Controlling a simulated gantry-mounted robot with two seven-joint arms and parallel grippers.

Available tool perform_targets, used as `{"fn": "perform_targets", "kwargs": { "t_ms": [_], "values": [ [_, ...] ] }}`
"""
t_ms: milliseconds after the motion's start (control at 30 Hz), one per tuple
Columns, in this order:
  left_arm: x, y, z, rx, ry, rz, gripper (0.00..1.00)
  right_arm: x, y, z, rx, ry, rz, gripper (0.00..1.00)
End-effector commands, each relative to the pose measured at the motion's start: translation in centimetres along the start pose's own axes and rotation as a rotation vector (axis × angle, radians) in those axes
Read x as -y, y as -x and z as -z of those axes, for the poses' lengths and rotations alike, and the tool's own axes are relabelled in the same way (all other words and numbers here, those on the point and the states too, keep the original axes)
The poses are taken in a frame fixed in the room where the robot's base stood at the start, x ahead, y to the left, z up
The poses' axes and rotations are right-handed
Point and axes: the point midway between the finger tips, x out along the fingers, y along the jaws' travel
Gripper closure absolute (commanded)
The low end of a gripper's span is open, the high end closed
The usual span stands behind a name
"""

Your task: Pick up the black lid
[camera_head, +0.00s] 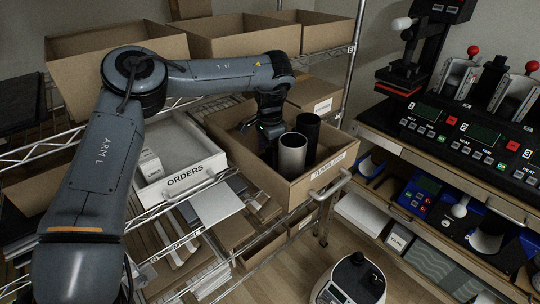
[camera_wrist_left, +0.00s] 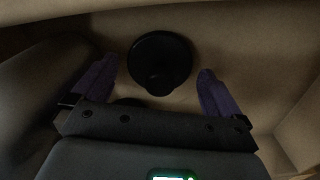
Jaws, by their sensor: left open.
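The black lid (camera_wrist_left: 160,60) shows in the left wrist view as a dark disc with a round knob-like part, against the tan cardboard of a bin. My left gripper (camera_wrist_left: 157,66) is open, with one purple finger on each side of the lid in the picture. I cannot tell whether the fingers are level with it or touch it. In the head view my left gripper (camera_head: 262,130) reaches down into the cardboard bin (camera_head: 325,177), and I cannot make out the lid there. My right gripper is not in view.
A silver tumbler (camera_head: 292,155) and a black tumbler (camera_head: 309,130) stand in the bin close to the gripper's right. A white "ORDERS" bin (camera_head: 190,178) is at left. Cardboard boxes (camera_head: 242,38) are on the shelf behind. A workbench with presses (camera_head: 465,130) stands at right.

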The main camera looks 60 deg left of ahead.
Motion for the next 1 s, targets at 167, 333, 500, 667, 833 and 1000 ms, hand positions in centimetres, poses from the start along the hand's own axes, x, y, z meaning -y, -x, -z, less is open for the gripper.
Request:
{"fn": "perform_targets", "kwargs": {
  "t_ms": [167,333,500,667,833,1000],
  "values": [
    [-0.04,-1.14,0.00,0.000,-0.001,0.000,0.00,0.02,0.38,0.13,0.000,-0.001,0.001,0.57],
    [-0.03,-1.24,0.02,-0.001,-0.001,0.000,0.00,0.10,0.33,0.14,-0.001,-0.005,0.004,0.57],
    [-0.03,-1.21,0.03,-0.001,-0.001,0.000,0.17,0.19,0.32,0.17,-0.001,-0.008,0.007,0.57],
    [-0.02,-1.19,0.03,-0.001,-0.001,0.001,0.41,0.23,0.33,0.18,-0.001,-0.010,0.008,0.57],
    [-0.02,-1.17,0.03,-0.001,-0.001,0.001,0.48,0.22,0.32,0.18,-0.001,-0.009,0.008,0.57],
    [-0.01,-0.89,0.08,-0.003,-0.001,0.002,0.48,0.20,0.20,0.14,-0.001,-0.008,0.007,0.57]
  ]
}}
